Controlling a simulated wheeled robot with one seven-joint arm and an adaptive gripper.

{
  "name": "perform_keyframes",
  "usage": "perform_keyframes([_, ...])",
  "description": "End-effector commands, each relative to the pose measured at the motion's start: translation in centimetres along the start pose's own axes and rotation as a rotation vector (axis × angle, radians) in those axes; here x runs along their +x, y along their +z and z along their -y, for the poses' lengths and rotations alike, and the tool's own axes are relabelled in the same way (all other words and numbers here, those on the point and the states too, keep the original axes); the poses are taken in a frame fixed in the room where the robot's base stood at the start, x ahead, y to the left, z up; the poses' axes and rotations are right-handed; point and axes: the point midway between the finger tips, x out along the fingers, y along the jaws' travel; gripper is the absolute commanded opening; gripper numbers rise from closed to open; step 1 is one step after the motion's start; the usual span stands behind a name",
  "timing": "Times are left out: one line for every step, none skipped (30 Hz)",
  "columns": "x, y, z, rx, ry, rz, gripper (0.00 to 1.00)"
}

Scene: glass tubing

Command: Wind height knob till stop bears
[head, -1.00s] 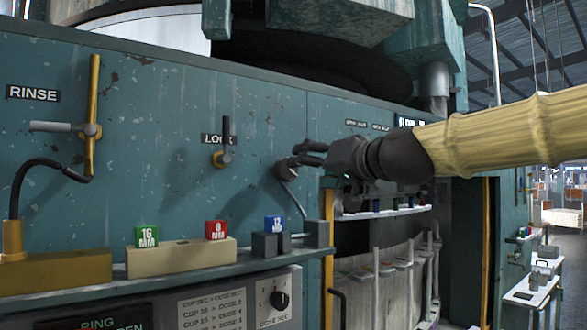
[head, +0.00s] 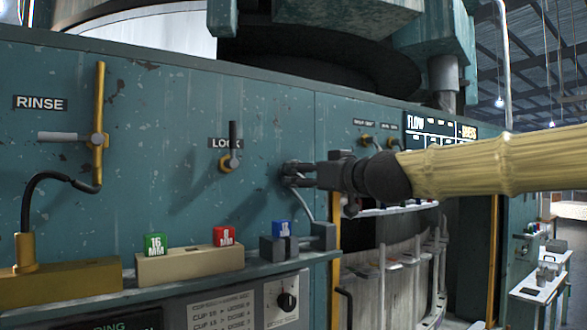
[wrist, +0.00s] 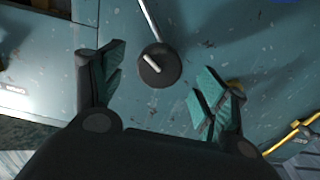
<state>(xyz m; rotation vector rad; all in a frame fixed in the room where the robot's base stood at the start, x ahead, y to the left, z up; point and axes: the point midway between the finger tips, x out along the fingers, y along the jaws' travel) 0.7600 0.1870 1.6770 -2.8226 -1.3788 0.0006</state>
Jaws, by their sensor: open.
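A round dark knob (wrist: 158,66) with a white pointer line sits on the teal panel, with a thin grey rod running from it; no label on it is readable. In the wrist view the open fingers of my gripper (wrist: 160,84) stand on either side of the knob, with gaps showing. In the head view my gripper (head: 302,174) reaches in from the right, its fingertips at the knob, which they partly hide. I cannot tell whether either finger touches it.
A LOCK lever (head: 233,145) is left of the gripper, a RINSE valve (head: 98,140) farther left. Below, a shelf (head: 75,308) carries green (head: 155,244), red (head: 224,236) and blue (head: 282,229) marked blocks. A recess with white pipes (head: 400,275) opens below my arm.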

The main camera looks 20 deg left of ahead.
Motion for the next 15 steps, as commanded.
perform_keyframes([0.8,-0.3,-0.1,0.002,0.0,0.001,0.73])
perform_keyframes([1.2,-0.3,-0.1,0.001,0.0,0.001,0.73])
perform_keyframes([1.8,-0.2,0.0,0.0,-0.001,0.002,0.73])
perform_keyframes([2.1,-0.2,0.0,0.001,-0.001,0.002,0.73])
perform_keyframes([2.5,-0.2,0.0,0.002,-0.001,0.002,0.73])
perform_keyframes([3.0,-0.3,0.0,0.002,-0.001,0.001,0.73])
perform_keyframes([3.3,-0.3,0.0,0.001,-0.001,0.001,0.73])
perform_keyframes([3.6,-0.2,0.0,0.0,-0.001,0.001,0.73])
perform_keyframes([4.0,-0.1,0.0,0.0,-0.001,0.002,0.73])
perform_keyframes([4.2,-0.1,0.0,0.0,-0.001,0.001,0.73])
perform_keyframes([4.4,-0.1,0.0,0.0,-0.001,0.001,0.73])
perform_keyframes([4.6,-0.1,-0.1,0.0,0.0,0.0,0.73])
perform_keyframes([4.7,-0.1,-0.1,0.001,0.0,0.0,0.73])
perform_keyframes([4.9,-0.1,-0.1,0.001,0.0,0.0,0.73])
perform_keyframes([5.0,-0.1,-0.1,0.001,0.0,0.0,0.73])
